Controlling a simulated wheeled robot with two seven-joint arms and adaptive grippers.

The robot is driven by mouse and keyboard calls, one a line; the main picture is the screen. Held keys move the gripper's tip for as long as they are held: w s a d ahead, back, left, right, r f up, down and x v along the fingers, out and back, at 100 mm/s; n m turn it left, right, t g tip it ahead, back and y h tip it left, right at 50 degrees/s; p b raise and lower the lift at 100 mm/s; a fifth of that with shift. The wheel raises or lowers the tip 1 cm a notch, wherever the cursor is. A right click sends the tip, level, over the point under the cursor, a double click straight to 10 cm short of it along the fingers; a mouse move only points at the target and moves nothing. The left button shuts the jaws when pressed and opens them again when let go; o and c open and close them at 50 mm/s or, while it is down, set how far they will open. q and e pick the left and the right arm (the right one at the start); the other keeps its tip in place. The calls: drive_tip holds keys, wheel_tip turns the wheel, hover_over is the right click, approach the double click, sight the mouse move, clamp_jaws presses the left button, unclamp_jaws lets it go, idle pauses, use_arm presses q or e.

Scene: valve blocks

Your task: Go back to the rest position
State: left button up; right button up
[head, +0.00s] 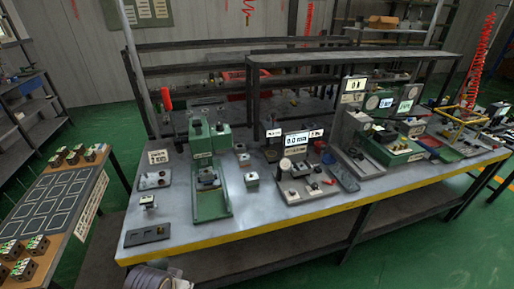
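Neither of my grippers shows in the head view. A grey rounded part with a pale piece beside it cuts into the bottom edge left of centre; I cannot tell what it is. The workbench (300,215) with its yellow front edge stands ahead. On it stand a green press-like station (210,205), a station with a lit display (296,137) and several small blocks, one of them a small grey block (251,180). No gripper is seen touching any of these.
At the left, a side table (75,225) with outlined squares carries several dark valve blocks (18,270) with green and white tops. Green floor (455,250) is clear at the right front.

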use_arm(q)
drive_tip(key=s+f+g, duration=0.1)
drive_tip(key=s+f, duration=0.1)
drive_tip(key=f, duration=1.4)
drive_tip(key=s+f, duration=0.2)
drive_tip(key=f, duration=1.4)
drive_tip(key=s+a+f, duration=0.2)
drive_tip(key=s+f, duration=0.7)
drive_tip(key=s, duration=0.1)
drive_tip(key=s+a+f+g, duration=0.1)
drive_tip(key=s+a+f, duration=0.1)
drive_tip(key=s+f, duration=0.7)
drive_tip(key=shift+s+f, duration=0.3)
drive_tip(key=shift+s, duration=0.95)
